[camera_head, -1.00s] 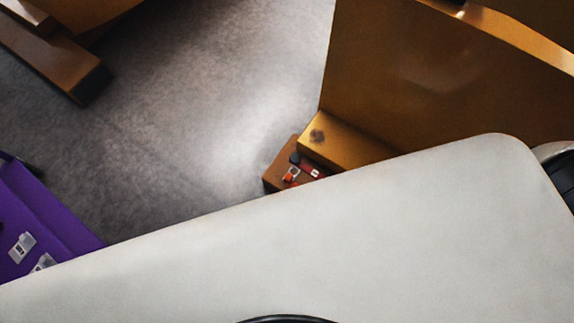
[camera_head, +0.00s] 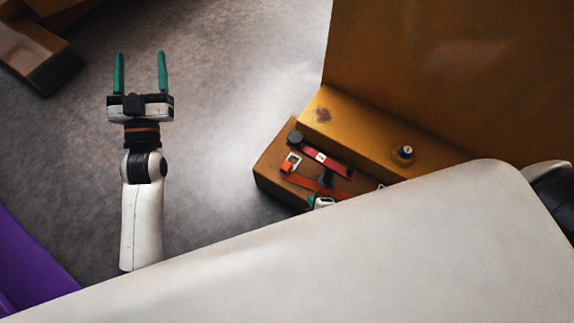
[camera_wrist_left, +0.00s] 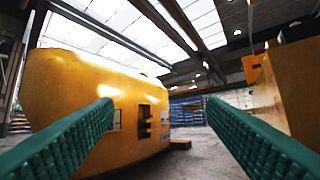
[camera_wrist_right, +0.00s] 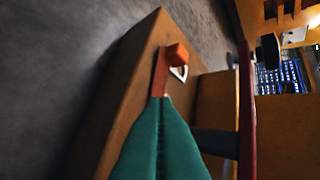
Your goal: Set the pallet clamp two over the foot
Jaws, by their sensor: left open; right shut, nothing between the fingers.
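The yellow casting's foot (camera_head: 350,120) is a low ledge at its base, with a dark round mark and a small knobbed stud (camera_head: 403,153). A dark red labelled bar with a black knob, likely a pallet clamp (camera_head: 320,157), lies beside it; its number is unreadable. The red bar also shows in the right wrist view (camera_wrist_right: 246,110). My left gripper (camera_head: 141,72) is open and empty over the floor, well left of the foot. My right gripper (camera_wrist_right: 160,100) is shut and empty, its tips at an orange strip (camera_wrist_right: 160,75); it is mostly hidden in the head view.
A brown block (camera_head: 275,178) under the clamp holds the orange strip and a metal ring (camera_head: 293,161). My white body panel hides the lower right of the head view. A purple surface (camera_head: 30,265) is at lower left. The grey floor (camera_head: 225,100) between is clear.

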